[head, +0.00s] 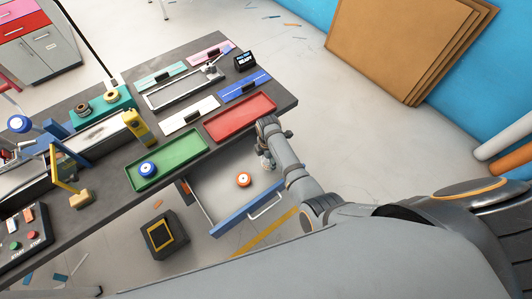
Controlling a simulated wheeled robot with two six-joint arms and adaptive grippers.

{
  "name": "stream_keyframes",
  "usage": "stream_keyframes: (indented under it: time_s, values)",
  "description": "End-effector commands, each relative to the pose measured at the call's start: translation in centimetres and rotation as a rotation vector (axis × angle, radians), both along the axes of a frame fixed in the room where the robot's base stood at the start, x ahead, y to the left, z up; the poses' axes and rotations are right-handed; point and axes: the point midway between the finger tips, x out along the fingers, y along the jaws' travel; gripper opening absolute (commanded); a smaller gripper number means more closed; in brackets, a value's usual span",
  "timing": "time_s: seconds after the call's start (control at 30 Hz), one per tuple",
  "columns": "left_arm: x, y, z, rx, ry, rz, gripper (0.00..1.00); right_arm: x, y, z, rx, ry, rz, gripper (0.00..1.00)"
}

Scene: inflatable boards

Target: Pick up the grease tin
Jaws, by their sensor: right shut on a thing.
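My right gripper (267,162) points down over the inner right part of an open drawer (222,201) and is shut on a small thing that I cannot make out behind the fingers. A round orange and white tin-like thing (243,180) lies in the drawer, left of the gripper and apart from it. A similar round blue and white thing (148,169) sits in the green tray (184,157) on the workbench. I cannot tell from the view which of these is the grease tin. My left gripper is not in view.
A red tray (240,117) lies at the bench's front edge beside my right arm. A dark box (164,237) stands on the floor left of the drawer.

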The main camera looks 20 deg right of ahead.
Motion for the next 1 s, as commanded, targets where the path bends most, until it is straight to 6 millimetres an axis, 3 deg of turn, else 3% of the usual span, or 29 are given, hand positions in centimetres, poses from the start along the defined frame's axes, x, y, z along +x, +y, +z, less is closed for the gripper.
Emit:
stream_keyframes:
  time_s: [0.03,0.1,0.23,0.4,0.47,0.7,1.0]
  values:
    - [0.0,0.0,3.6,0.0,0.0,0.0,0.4,-0.8,-0.1,2.8,0.0,0.002,0.0,0.21]
    - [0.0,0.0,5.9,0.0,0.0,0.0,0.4,-1.8,-0.2,4.0,0.0,0.002,0.0,0.21]
    - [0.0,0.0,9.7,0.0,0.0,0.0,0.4,-3.7,-0.3,5.8,0.0,0.002,0.0,0.21]
    - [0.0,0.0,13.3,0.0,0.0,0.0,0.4,-7.7,-0.7,6.9,0.001,0.002,0.0,0.21]
    - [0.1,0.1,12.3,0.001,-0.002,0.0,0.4,-8.7,-0.7,6.2,0.0,-0.002,-0.001,0.21]
    - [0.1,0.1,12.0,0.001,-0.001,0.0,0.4,-11.5,-1.0,7.5,0.002,-0.003,0.0,0.21]
    - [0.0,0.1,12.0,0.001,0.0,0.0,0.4,-12.0,-1.1,7.8,0.0,-0.002,0.0,0.21]
